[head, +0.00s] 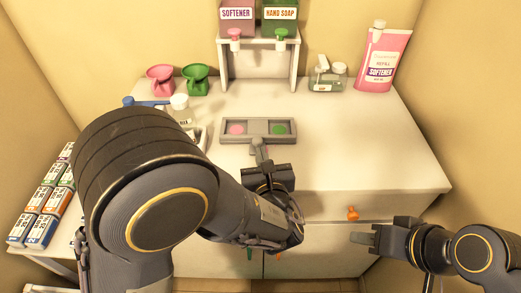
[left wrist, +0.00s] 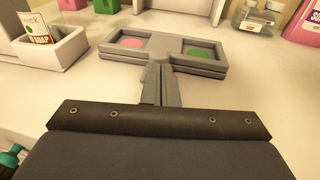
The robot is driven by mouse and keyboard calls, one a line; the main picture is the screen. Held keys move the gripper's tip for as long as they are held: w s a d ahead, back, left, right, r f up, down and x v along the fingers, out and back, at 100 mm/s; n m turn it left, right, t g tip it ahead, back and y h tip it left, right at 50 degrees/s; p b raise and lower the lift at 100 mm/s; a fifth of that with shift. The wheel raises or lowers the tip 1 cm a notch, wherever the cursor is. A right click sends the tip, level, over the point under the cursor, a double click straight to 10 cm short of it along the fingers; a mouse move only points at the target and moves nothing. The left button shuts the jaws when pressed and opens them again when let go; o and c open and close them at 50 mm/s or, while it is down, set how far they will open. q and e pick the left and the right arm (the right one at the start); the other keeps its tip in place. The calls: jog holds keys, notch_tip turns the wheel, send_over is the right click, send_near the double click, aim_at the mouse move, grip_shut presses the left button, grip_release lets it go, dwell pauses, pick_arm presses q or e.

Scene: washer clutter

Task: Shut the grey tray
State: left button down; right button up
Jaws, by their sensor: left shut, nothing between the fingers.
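The grey tray (head: 291,140) sits at the middle of the white top, with a pink round patch and a green round patch in its two sections. It also shows in the left wrist view (left wrist: 195,64), beyond my fingers. My left gripper (head: 260,150) is shut and empty, its fingertips at the middle of the tray's near edge. In the left wrist view the fingertips (left wrist: 158,66) meet or overlap that edge; I cannot tell whether they touch. My right gripper (head: 362,238) is at the lower right, away from the tray, before the cabinet front; its opening is unclear.
A shelf (head: 258,42) with softener and hand soap dispensers stands behind the tray. A pink refill pouch (head: 383,62) and a glass jar are at the back right. Pink and green scoops (head: 195,80) are back left. An orange knob (head: 352,213) is on the front. The top's right side is clear.

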aim_at(260, 123)
pick_arm(q)
jog(key=shift+x, duration=0.95)
jog(key=x, duration=0.4)
jog(key=d+r+b+x, duration=0.1)
jog(key=x, duration=0.3)
jog(key=d+b+x, duration=0.1)
jog(key=x, duration=0.3)
jog(key=shift+w+a+r, duration=0.1)
jog(key=shift+w+r, duration=0.35)
jog(key=shift+r, duration=0.05)
